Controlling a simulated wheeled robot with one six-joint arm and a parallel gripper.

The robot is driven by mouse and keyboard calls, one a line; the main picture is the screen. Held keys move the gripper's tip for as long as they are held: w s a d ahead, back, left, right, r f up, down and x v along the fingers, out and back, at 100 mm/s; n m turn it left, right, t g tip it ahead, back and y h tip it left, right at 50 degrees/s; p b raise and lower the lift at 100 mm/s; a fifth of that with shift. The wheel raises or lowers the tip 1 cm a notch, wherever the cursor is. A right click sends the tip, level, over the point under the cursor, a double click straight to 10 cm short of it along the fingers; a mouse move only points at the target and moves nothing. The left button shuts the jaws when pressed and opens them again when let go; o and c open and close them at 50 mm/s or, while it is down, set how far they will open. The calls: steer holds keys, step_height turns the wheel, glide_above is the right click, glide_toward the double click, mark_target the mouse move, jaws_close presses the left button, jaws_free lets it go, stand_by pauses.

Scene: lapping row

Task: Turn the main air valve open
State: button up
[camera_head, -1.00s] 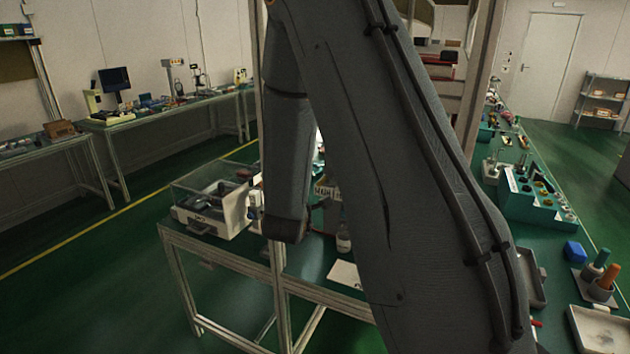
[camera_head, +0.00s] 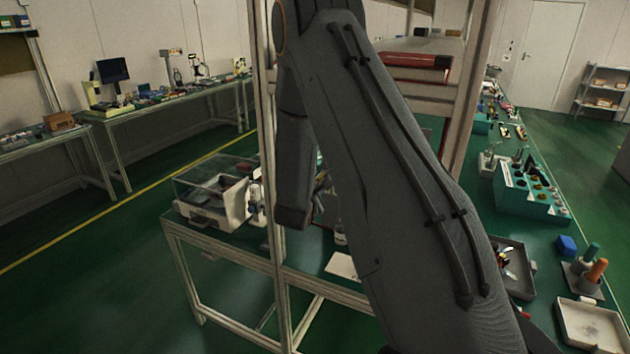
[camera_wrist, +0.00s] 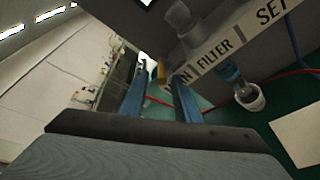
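In the wrist view the two blue fingers of my gripper (camera_wrist: 159,84) stand apart, so it is open. A small yellow piece (camera_wrist: 162,72), which looks like the handle of the main air valve, shows between the fingertips; I cannot tell whether they touch it. Beside it a pale label strip (camera_wrist: 215,55) reads "FILTER" and "SET", with a word ending in "IN" partly hidden by the right finger. A clear filter bowl (camera_wrist: 247,94) hangs below the strip. In the head view my arm hides the gripper and the valve.
A bench with a clear-lidded machine (camera_head: 214,196) and a white sheet (camera_head: 342,266) stands behind my arm. A frame post (camera_head: 268,180) rises close to the arm. Red hoses (camera_wrist: 284,76) run near the strip. The right bench holds trays (camera_head: 590,322). Green floor at left is clear.

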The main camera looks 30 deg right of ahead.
steer(key=c, duration=0.7)
jaws_close()
steer(key=shift+w+r, duration=0.15)
steer(key=shift+r, duration=0.05)
stand_by(0.4)
steer(key=o, duration=0.7)
jaws_free()
steer(key=shift+a, duration=0.1)
steer(key=shift+f, duration=0.1)
steer(key=b+v, duration=0.2)
steer(key=v, duration=0.5)
steer(key=shift+s+a+b, duration=0.2)
steer(key=shift+s+b, duration=0.1)
steer(key=shift+s, duration=0.05)
